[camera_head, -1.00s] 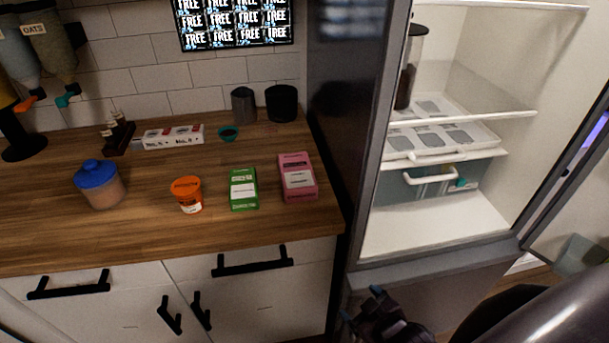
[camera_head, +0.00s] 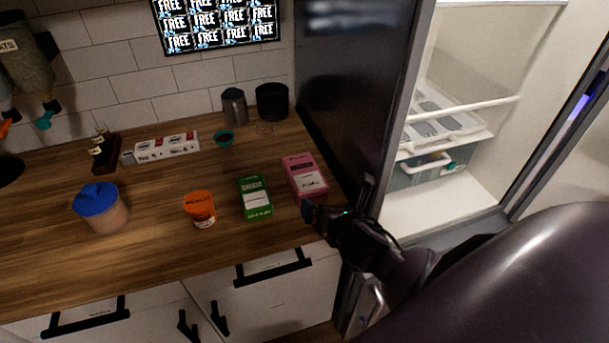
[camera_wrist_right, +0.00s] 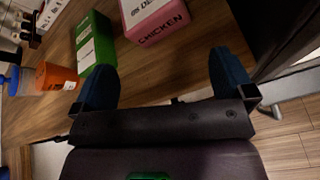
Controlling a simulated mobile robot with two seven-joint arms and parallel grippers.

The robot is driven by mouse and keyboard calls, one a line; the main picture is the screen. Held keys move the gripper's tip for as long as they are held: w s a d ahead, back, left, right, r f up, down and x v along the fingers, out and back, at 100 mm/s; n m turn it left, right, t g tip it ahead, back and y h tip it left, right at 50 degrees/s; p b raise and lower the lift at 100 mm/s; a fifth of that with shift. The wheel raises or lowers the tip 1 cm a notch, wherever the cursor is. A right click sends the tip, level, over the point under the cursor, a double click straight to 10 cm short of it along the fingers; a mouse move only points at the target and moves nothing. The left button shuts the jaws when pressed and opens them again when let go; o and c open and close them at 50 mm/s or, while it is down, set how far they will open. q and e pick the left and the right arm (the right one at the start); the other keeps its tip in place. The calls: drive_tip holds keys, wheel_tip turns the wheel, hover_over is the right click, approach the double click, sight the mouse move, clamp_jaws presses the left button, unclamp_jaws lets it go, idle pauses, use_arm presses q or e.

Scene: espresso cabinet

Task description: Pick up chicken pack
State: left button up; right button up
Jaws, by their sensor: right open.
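The chicken pack is a pink box (camera_head: 303,177) with a white label, lying at the right end of the wooden counter. In the right wrist view the pink box (camera_wrist_right: 152,18) shows the word CHICKEN on its near end. My right gripper (camera_head: 338,200) is open at the counter's front right edge, close in front of the pack. In the right wrist view the two blue fingertips (camera_wrist_right: 163,75) are apart with nothing between them, and the pack is just beyond them. My left gripper is not in view.
A green box (camera_head: 255,198) lies just left of the pack. An orange tub (camera_head: 200,209) and a blue-lidded jar (camera_head: 103,208) stand farther left. A dark fridge side (camera_head: 350,90) rises at the right. Dark canisters (camera_head: 271,101) stand behind. A white drawer (camera_head: 275,295) is below.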

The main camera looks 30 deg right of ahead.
sight(308, 179)
drive_tip(key=w+r+n, duration=0.1)
drive_tip(key=n, duration=0.1)
drive_tip(key=w+r+n, duration=0.1)
drive_tip(key=n, duration=0.1)
drive_tip(key=shift+d+r+t, duration=0.15)
drive_tip(key=shift+r+t, duration=0.05)
drive_tip(key=shift+t, duration=0.2)
drive_tip(key=shift+n, duration=0.3)
drive_tip(key=shift+x, duration=5.3)
drive_tip(key=shift+r, duration=0.15)
drive_tip(key=c, duration=0.9)
drive_tip(key=shift+r, duration=0.1)
